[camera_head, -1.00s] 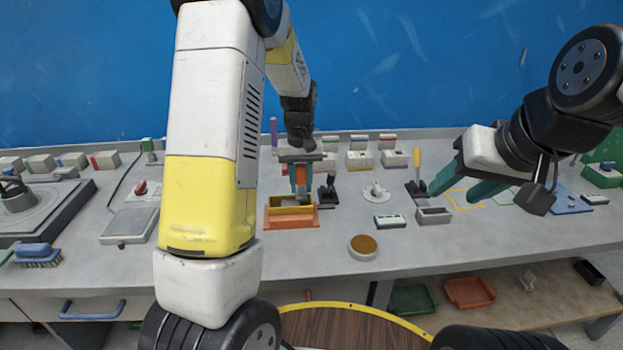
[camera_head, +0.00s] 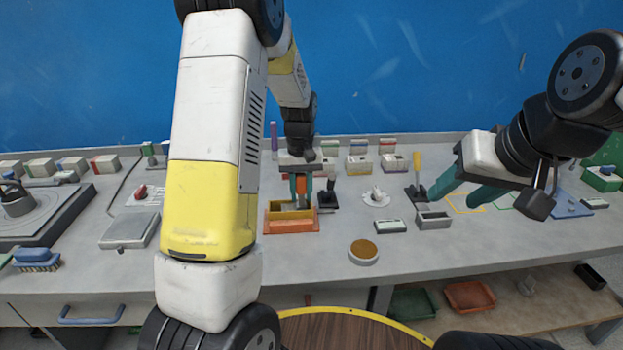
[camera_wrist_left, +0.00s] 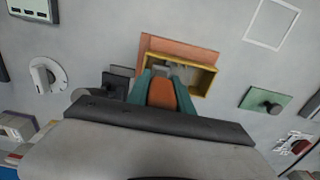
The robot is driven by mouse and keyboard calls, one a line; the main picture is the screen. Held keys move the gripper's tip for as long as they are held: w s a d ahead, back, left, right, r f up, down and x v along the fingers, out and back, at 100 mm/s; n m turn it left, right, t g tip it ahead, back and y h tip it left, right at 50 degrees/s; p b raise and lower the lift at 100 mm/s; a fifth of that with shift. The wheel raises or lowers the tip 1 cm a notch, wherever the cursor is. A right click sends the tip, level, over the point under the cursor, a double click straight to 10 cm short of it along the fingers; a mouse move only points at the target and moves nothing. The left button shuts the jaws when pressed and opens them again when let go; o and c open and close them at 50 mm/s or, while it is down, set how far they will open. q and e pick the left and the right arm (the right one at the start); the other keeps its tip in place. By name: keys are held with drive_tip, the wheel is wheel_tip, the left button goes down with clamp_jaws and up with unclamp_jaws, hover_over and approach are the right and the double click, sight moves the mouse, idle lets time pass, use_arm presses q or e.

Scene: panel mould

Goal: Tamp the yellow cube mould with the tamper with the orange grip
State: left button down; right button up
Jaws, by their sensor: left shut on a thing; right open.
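The yellow cube mould (camera_head: 273,211) stands on an orange base (camera_head: 290,227) on the bench. It also shows in the left wrist view (camera_wrist_left: 209,80) as an open-topped yellow box. My left gripper (camera_head: 301,192) is directly above the mould, its teal fingers shut on the orange grip of the tamper (camera_head: 301,186). In the left wrist view the orange grip (camera_wrist_left: 162,93) sits between the fingers, and the grey tamper foot is at the mould's opening, partly hidden. I cannot tell how deep it reaches. My right gripper (camera_head: 462,190) is open and empty over the right of the bench.
A black stand (camera_head: 328,195) is close right of the mould. A yellow-handled tool (camera_head: 417,169), a grey open box (camera_head: 433,219) and a round tan-filled dish (camera_head: 363,250) lie further right. A flat grey scale (camera_head: 129,231) is left. The bench front near the mould is clear.

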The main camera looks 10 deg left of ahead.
use_arm(q)
drive_tip(key=shift+f, duration=0.5)
drive_tip(key=shift+r, duration=1.85)
drive_tip(key=shift+f, duration=0.1)
drive_tip(key=shift+f, duration=1.75)
drive_tip(key=shift+r, duration=0.1)
drive_tip(key=shift+r, duration=1.75)
